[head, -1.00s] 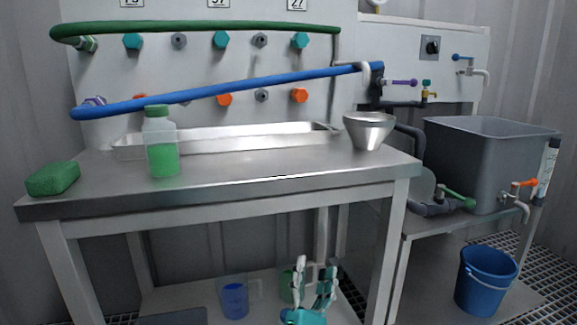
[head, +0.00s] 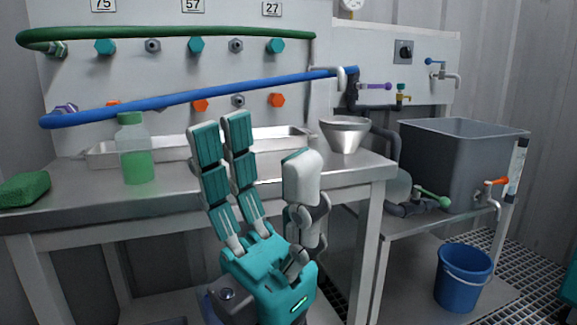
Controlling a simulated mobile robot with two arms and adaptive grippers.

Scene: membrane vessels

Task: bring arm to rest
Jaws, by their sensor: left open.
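My left gripper (head: 260,145) rises from the bottom middle of the head view, in front of the steel table (head: 300,187). Its two teal-and-grey fingers point up on the left, and a white-tipped finger stands apart on the right. It is open, with nothing between the fingers. It covers part of the table's front edge and of the shallow steel tray (head: 103,155). My right gripper is not in view.
On the table are a bottle of green liquid (head: 136,165), a green sponge (head: 24,188) and a metal funnel-shaped bowl (head: 345,135). Right of it are a grey tank (head: 440,160) and a blue bucket (head: 463,278). Blue (head: 200,97) and green (head: 170,32) hoses cross the wall panel.

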